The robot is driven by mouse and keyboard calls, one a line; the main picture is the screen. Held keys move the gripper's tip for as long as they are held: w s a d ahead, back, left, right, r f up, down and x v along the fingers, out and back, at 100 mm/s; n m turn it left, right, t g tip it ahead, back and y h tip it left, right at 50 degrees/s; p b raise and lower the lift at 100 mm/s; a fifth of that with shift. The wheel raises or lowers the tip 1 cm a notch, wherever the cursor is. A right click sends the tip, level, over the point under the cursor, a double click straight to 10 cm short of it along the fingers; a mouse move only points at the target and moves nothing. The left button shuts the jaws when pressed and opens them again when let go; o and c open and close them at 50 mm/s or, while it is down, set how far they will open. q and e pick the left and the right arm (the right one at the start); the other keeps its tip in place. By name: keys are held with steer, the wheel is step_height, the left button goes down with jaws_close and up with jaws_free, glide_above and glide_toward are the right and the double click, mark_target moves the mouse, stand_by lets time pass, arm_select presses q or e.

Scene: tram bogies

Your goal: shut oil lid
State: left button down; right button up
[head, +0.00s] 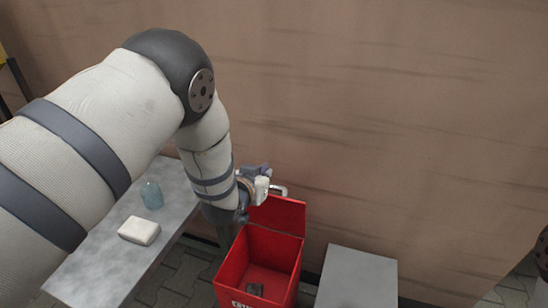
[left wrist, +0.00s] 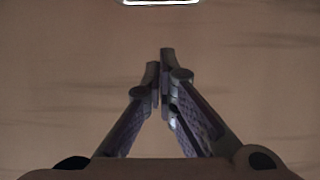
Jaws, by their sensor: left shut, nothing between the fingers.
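A red bin (head: 287,277) stands open on the floor in the head view, with white lettering on its front. Its red lid (head: 283,215) is raised at the back, leaning against or near the wall side. A small dark object (head: 254,289) lies inside the bin. My left gripper (head: 257,171) is beside the top left of the raised lid, and I cannot tell whether it touches it. In the left wrist view its fingers (left wrist: 160,62) are shut together and empty. A bright metal piece (left wrist: 160,2) shows at that view's top edge. My right gripper is not in view.
A grey table (head: 93,265) at the left holds a blue translucent bottle (head: 152,195) and a white block (head: 139,230). A grey box-like top (head: 357,278) stands right of the bin. A brown wall (head: 400,120) closes off the back.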

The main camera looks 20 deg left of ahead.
arm_select(q)
steer(key=w+f, duration=0.2)
steer(key=w+f+b, duration=0.1)
steer(key=w+f, duration=0.2)
steer(key=shift+w+d+f+b, duration=0.1)
steer(key=shift+w+d+b, duration=0.1)
steer(key=shift+w+b, duration=0.1)
steer(key=shift+s+f, duration=0.1)
steer(key=shift+f, duration=0.05)
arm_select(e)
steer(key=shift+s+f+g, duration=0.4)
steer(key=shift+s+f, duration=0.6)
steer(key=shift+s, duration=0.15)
